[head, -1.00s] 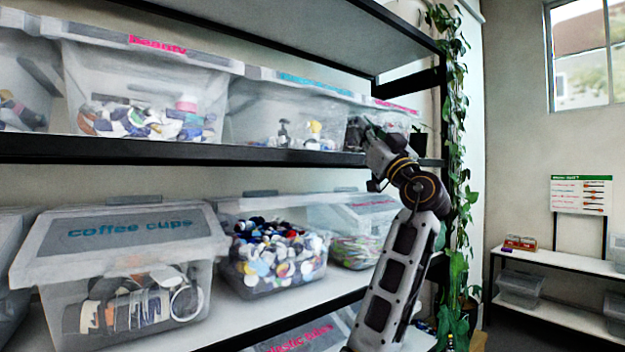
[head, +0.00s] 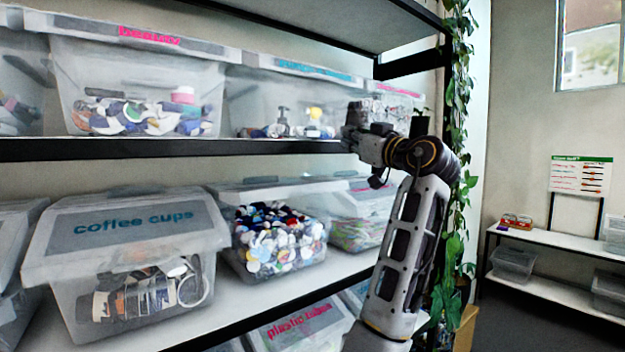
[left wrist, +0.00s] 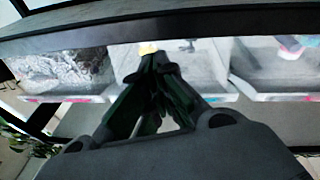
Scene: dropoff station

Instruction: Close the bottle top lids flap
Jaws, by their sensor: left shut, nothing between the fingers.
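The bottle tops bin is the clear bin (head: 272,262) full of many-coloured lids, in the middle of the lower shelf. Its pale top (head: 275,190) shows above the lids, and no labelled flap is seen hanging over its front. My left gripper (head: 350,134) is level with the upper shelf's edge, above and right of this bin, apart from it. In the left wrist view its fingers (left wrist: 158,62) are shut and empty, pointing at the upper bins. The bottle tops bin cannot be made out in that view. My right gripper is in neither view.
The coffee cups bin (head: 130,275) stands left of the bottle tops, its labelled flap down. Another bin (head: 362,215) is close on the right. The black upper shelf edge (head: 200,148) runs above them. Hanging plants (head: 455,200) are right of my arm.

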